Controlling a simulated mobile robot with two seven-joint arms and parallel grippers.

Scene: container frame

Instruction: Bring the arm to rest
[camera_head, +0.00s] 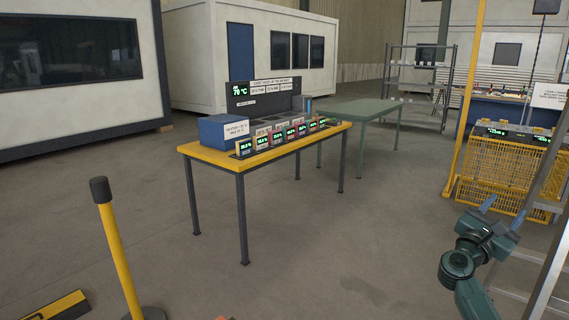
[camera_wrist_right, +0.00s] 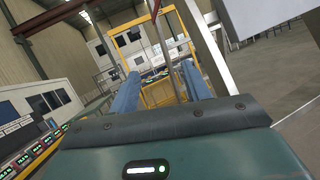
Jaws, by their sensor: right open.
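My right arm reaches up from the lower right of the head view. Its gripper (camera_head: 502,213) is held in the air in front of a ladder, with its two blue fingers apart and nothing seen between them. In the right wrist view the two blue fingers (camera_wrist_right: 157,92) stand well apart, with a yellow frame in the distance behind the gap. My left gripper is in neither view.
A yellow-topped table (camera_head: 214,160) with displays and a blue box (camera_head: 222,132) stands mid-floor. A green table (camera_head: 365,108) is behind it. A ladder (camera_head: 551,262) stands close by my right gripper. A yellow post (camera_head: 121,258) is front left. Open floor lies between.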

